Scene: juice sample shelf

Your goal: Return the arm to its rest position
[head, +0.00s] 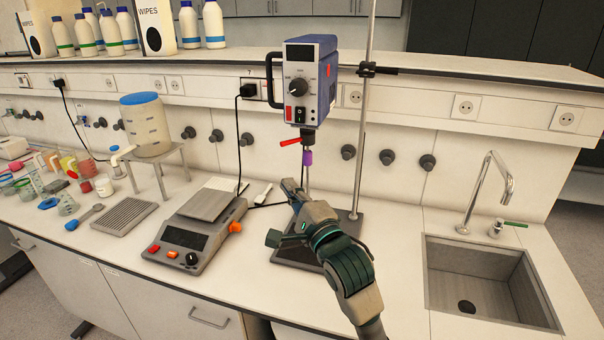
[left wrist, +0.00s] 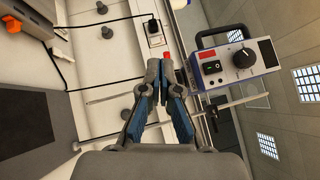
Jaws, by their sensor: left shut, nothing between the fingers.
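My left gripper (head: 289,187) is in front of the overhead stirrer (head: 310,85), below its motor head and beside the stand's upright rod. In the left wrist view the fingers (left wrist: 160,68) are close together at their tips, with nothing held between them. My left arm comes in from the bottom of the head view, reaching over the stirrer's dark base plate and hiding part of it. The stirrer shows rotated at the right of the left wrist view (left wrist: 237,62). I cannot tell whether the gripper touches the stirrer shaft. My right gripper is in neither view.
A balance with orange buttons (head: 198,232) stands left of my gripper, with a cable behind it. A sink (head: 480,285) and tap (head: 490,190) are at the right. Glassware, a drain rack (head: 124,215) and a tank on a stand (head: 147,130) fill the left. Bare worktop lies beside the sink.

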